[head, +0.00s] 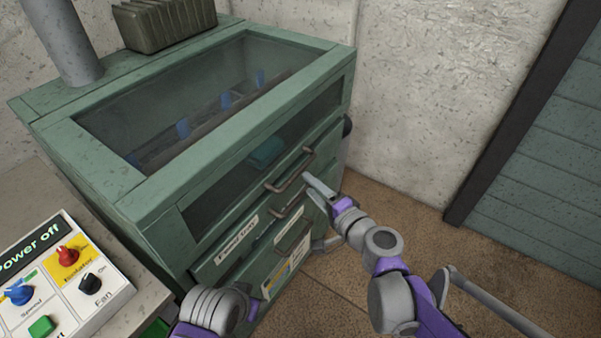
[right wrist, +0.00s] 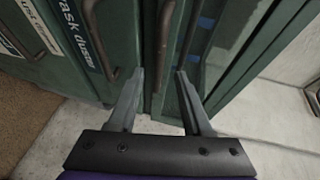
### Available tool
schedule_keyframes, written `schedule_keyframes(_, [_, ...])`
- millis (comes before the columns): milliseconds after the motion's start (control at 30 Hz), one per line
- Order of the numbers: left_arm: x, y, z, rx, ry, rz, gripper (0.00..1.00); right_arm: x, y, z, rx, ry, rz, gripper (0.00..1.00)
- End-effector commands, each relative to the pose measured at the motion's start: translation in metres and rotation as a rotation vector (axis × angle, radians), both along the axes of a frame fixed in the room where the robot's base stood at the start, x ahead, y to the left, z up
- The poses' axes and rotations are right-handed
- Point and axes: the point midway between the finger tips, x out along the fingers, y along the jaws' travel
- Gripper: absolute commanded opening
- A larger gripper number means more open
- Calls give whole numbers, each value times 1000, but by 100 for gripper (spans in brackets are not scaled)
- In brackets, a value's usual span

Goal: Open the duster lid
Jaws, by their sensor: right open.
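The duster is a green cabinet (head: 150,200) with a framed glass lid (head: 200,95) that looks closed. A curved metal handle (head: 290,172) is on the front just below the glass. More handles sit below it on the front. My right gripper (head: 315,182) is at the right end of these handles. In the right wrist view its two fingers (right wrist: 160,75) are open and apart, with a metal bar handle (right wrist: 165,40) between or just beyond them; I cannot tell whether they touch it. My left arm shows at the lower edge, but its gripper is out of view.
A control panel (head: 60,270) with knobs and buttons stands at the lower left. A ribbed motor (head: 165,22) and a grey pipe (head: 62,40) are on top at the back. A pale wall (head: 430,90) is behind, and brown floor (head: 400,210) lies open at the right.

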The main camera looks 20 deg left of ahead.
Motion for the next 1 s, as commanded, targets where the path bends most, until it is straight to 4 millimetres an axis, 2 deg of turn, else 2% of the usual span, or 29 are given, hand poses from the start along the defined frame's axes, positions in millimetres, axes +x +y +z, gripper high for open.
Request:
schedule_keyframes(200, [0,0,-7,0,2,0,50,28,32,-9,0,1,3,50])
schedule_keyframes(400, [0,0,-10,0,3,0,50,45,49,-13,-1,1,2,50])
schedule_keyframes(767, [0,0,-11,0,4,0,50,49,53,-14,-1,0,1,50])
schedule_keyframes(800, [0,0,-11,0,4,0,50,49,53,-14,-1,0,1,48])
schedule_keyframes(867, [0,0,-11,0,4,0,50,49,53,-14,-1,0,1,37])
schedule_keyframes(1000, [0,0,-11,0,4,0,50,49,53,-14,-1,0,1,12])
